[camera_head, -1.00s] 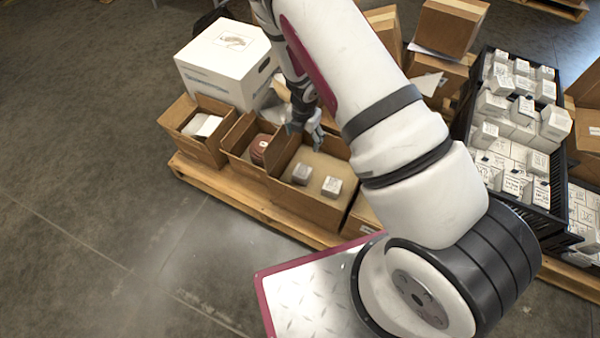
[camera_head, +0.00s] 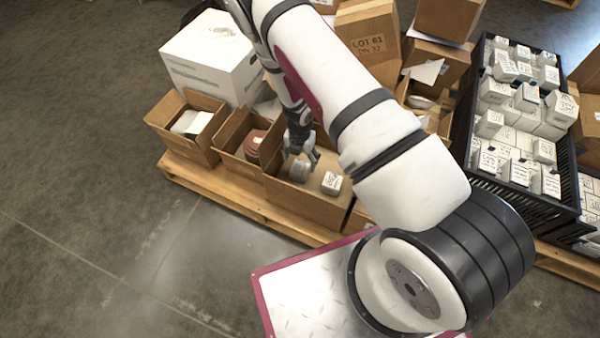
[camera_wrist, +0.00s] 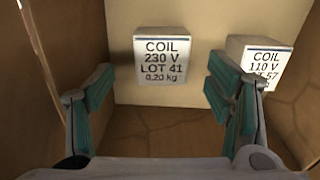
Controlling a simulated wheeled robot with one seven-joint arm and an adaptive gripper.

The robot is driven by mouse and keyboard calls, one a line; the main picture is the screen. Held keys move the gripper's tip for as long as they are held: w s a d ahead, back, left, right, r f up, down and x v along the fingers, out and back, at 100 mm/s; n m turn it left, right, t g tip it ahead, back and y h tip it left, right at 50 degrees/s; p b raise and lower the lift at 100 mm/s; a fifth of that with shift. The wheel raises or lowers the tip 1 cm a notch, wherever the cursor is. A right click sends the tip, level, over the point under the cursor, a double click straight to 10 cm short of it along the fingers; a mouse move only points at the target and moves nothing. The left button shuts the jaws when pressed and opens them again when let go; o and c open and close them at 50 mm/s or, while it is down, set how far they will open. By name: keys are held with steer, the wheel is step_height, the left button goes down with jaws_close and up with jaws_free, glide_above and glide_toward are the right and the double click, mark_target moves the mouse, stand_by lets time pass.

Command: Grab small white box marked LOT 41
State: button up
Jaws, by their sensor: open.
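The small white box marked LOT 41 (camera_wrist: 163,59) sits inside an open cardboard carton (camera_head: 306,204), its label reading COIL 230 V LOT 41 facing up at the wrist camera. In the head view this box (camera_head: 299,171) shows partly behind my fingers. My gripper (camera_wrist: 160,95) is open and empty, with teal-padded fingers to either side and the LOT 41 box between and beyond them. In the head view my gripper (camera_head: 301,158) is down at the carton. A second white box (camera_wrist: 262,62), marked 110 V and LOT 57, sits to the right; the right finger partly covers its label.
The carton walls (camera_wrist: 60,55) stand close around the fingers. A neighbouring carton (camera_head: 228,160) holds a reddish round thing (camera_head: 254,146).

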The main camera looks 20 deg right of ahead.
mark_target(300, 167)
steer(key=shift+s+f+b, duration=0.1)
steer(key=shift+f+b, duration=1.6)
steer(key=shift+f, duration=1)
steer(key=shift+r, duration=0.1)
steer(key=c, duration=1.4)
